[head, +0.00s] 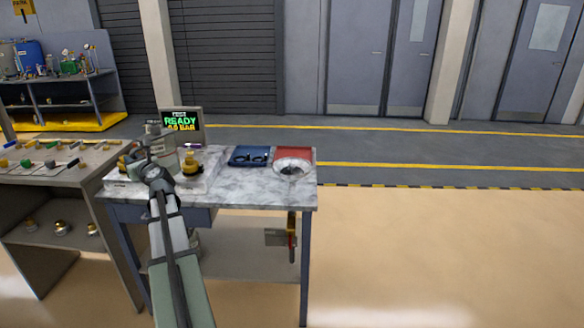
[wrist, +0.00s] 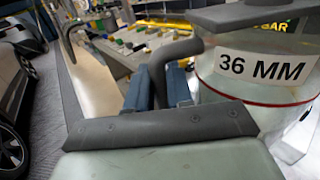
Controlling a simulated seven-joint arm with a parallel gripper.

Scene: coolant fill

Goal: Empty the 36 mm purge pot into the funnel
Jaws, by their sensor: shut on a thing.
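The 36 mm purge pot (wrist: 262,68) fills the right of the wrist view, a clear-walled vessel with a dark rim, a red line and a "36 MM" label. My gripper (wrist: 158,88) is shut on its dark curved handle (wrist: 172,52), blue fingers on either side. In the head view my gripper (head: 152,160) and the pot (head: 164,152) are at the left of the marble-topped table (head: 240,190). I cannot tell the pot's level or whether it touches the table. A round clear-silver dish, possibly the funnel (head: 292,168), sits on a red mat at the table's right.
A yellow-and-black fitting (head: 193,164) stands just right of the pot. A blue holder (head: 249,156) lies between it and the red mat (head: 294,152). A screen reading "READY" (head: 181,123) stands behind. A bench (head: 60,160) with several small parts is at left.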

